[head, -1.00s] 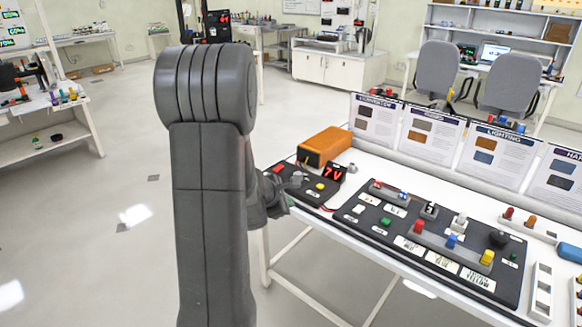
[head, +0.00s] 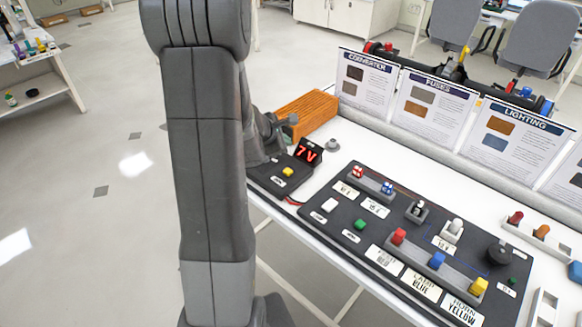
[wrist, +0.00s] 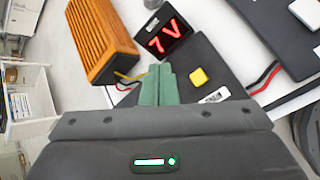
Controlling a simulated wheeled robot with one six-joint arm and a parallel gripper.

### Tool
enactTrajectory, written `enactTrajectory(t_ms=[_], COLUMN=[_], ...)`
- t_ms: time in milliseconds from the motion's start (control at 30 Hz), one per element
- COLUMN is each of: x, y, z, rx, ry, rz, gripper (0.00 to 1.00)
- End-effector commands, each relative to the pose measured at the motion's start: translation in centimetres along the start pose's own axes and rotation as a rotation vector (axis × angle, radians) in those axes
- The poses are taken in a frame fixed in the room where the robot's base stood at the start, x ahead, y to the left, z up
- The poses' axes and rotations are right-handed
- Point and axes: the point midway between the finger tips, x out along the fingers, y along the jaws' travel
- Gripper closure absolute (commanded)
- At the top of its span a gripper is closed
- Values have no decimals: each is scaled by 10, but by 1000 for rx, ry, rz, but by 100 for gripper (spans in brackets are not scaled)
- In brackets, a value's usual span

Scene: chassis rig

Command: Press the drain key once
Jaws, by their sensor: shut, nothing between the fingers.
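A small black panel (head: 262,178) with a yellow key (head: 288,172) and a red "7V" display (head: 307,152) stands at the near left end of the bench. In the wrist view the yellow key (wrist: 198,76) is just right of my gripper (wrist: 158,70), and the display (wrist: 163,40) is beyond it. The green fingers are shut and empty, pointing over the panel; I cannot tell whether they touch it. In the head view my arm hides part of the panel. The small labels are too small to read, so I cannot tell which key is the drain key.
An orange ribbed box (head: 308,114) stands behind the display, with a grey knob (head: 332,145) beside it. A larger black panel (head: 340,235) with coloured switches and keys lies to the right. Upright information cards (head: 430,108) line the back of the bench.

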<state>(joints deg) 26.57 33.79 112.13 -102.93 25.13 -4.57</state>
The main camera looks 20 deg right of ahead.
Motion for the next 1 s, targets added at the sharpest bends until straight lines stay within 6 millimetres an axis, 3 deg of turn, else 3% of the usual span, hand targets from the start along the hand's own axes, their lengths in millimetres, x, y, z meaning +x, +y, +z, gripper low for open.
enactTrajectory(t_ms=[367, 800, 1000], x=[5, 48, 58], y=[-4, -35, -42], z=[-3, -35, -42], rx=[0, -1, 0], ry=[0, 0, 0], rz=[-1, -2, 0], gripper=[100, 100, 100])
